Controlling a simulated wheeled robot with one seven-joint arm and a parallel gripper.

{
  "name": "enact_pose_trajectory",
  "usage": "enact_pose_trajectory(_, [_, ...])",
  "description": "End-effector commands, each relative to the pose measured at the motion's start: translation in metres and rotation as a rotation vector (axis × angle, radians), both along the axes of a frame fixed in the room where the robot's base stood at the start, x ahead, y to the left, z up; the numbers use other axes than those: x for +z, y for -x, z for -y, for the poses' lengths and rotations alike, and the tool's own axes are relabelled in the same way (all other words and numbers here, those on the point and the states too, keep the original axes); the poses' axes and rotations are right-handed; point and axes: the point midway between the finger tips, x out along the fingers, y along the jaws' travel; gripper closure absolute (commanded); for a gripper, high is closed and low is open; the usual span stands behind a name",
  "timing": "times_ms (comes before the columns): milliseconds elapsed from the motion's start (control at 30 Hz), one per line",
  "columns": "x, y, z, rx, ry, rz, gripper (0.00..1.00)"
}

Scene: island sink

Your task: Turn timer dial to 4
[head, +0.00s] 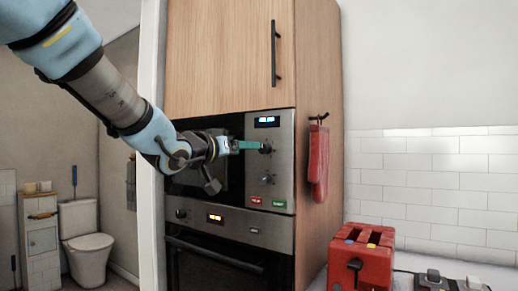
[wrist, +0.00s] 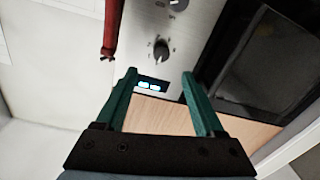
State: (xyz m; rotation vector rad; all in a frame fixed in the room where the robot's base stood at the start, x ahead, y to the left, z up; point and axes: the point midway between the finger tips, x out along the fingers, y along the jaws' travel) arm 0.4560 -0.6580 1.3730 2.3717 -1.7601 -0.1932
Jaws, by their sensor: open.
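The microwave's steel control panel (head: 282,160) has two dark dials, one above the other. The upper dial (head: 266,149) sits under the lit display (head: 267,122), and the lower dial (head: 268,180) is below it. Which one is the timer dial I cannot tell. My gripper (head: 262,145) points at the upper dial. In the wrist view, which is upside down, my green fingers (wrist: 159,75) are open and empty. The upper dial (wrist: 161,50) shows just beyond and between the fingertips, apparently not gripped. The marks around it are too small to read.
A red mitt (head: 319,162) hangs on the cabinet side, right of the panel. Red (head: 250,201) and green (head: 279,204) buttons sit below the dials. An oven (head: 225,265) is underneath. A red toaster (head: 360,258) stands on the counter at lower right.

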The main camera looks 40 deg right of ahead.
Motion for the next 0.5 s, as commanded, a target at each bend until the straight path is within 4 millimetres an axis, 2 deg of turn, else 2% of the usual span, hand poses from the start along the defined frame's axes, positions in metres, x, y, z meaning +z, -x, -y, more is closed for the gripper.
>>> enact_pose_trajectory(300, [0.001, -0.017, 0.054, -0.001, -0.002, -0.004, 0.30])
enact_pose_trajectory(500, [0.001, -0.025, 0.080, 0.001, -0.002, -0.004, 0.30])
